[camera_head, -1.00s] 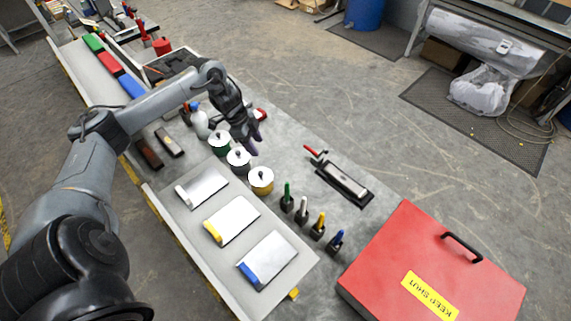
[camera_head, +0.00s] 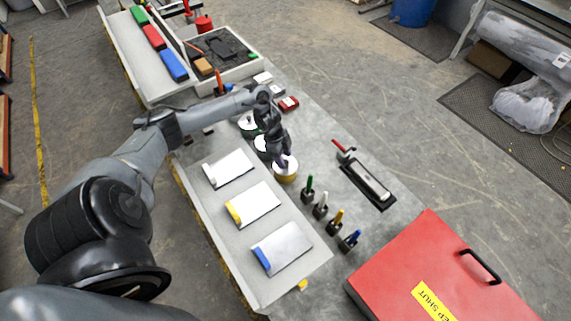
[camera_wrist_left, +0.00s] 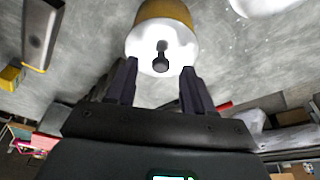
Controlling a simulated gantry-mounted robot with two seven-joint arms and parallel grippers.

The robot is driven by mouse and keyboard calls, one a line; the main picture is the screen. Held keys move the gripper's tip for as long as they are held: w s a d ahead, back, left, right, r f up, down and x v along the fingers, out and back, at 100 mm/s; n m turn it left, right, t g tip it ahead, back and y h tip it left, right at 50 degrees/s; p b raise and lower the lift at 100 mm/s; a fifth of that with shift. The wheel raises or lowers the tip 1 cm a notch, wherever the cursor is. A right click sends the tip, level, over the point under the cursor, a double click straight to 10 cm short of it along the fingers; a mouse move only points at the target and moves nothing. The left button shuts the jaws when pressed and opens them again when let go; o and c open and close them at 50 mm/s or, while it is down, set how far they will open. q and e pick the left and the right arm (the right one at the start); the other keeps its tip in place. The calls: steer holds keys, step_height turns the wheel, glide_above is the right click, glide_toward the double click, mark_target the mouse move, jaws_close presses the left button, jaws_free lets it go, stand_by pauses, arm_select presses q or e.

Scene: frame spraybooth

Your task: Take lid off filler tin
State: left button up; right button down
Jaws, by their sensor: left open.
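Three tins with white lids stand in a row on the grey bench: a green one (camera_head: 248,126), a middle one (camera_head: 260,146) partly hidden by my gripper, and a yellow one (camera_head: 287,172). My left gripper (camera_head: 281,160) is over the yellow tin. In the left wrist view, the yellow tin (camera_wrist_left: 163,14) has a white lid (camera_wrist_left: 147,60) with a dark knob (camera_wrist_left: 161,59). The open, empty fingers of my left gripper (camera_wrist_left: 159,68) point at the lid, one on each side of the knob. Contact cannot be told. My right gripper is not in view.
A pale tray (camera_head: 278,289) with three white-bladed tools lies in front of the tins. Several small coloured-handled tools (camera_head: 321,205) stand to their right.

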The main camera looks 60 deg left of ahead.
arm_select(q)
steer(key=shift+w+d+f, duration=0.1)
steer(key=shift+w+f, duration=0.05)
steer(key=shift+f, duration=0.55)
jaws_close()
steer(key=shift+r, duration=0.15)
